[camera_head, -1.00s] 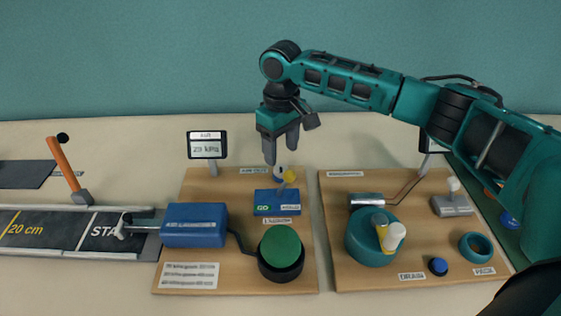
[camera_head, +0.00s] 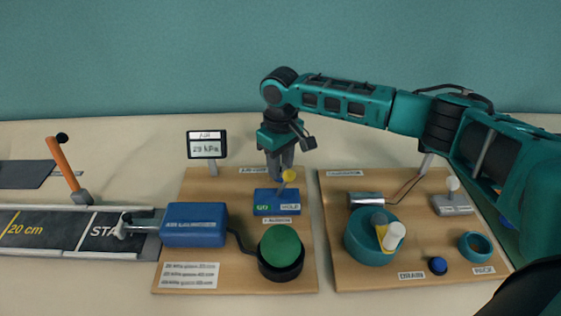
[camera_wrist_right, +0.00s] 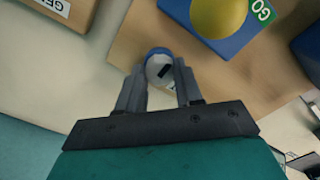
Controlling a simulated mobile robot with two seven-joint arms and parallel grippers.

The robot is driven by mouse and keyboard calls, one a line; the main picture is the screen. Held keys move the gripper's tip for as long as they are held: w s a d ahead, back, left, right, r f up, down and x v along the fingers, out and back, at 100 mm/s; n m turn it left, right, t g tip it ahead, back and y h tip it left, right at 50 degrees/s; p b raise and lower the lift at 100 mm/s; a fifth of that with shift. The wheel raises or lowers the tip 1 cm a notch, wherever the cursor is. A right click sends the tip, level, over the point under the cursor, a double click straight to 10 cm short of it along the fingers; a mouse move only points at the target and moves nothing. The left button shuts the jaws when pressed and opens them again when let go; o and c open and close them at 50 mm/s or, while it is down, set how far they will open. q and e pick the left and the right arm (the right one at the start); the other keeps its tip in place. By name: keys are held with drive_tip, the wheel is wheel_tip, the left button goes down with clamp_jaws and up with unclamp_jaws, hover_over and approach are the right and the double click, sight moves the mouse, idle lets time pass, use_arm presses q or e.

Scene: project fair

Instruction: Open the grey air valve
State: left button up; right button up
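The grey air valve is a small knob with a blue edge (camera_wrist_right: 158,66) at the back of the left wooden board, behind the blue GO/HOLD switch box (camera_head: 277,201). In the head view it is mostly hidden by my right gripper (camera_head: 280,172). My right gripper points down at it. In the right wrist view the knob fills the gap between the fingertips (camera_wrist_right: 159,76), and they appear closed on its sides. A dark mark shows on the knob's top. My left gripper is not in view.
The yellow-knobbed switch stands just in front of the gripper. A gauge screen (camera_head: 206,145) reads about 29 kPa. A green button (camera_head: 281,246) and blue launcher (camera_head: 194,225) are nearby. The right board (camera_head: 350,276) holds a teal vessel (camera_head: 371,248).

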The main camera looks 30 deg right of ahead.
drive_tip(key=c, duration=0.5)
drive_tip(key=shift+o, duration=0.2)
drive_tip(key=shift+n, duration=0.3)
drive_tip(key=n, duration=1.7)
drive_tip(key=shift+w, duration=0.1)
drive_tip(key=shift+n, duration=0.3)
drive_tip(key=o, duration=1)
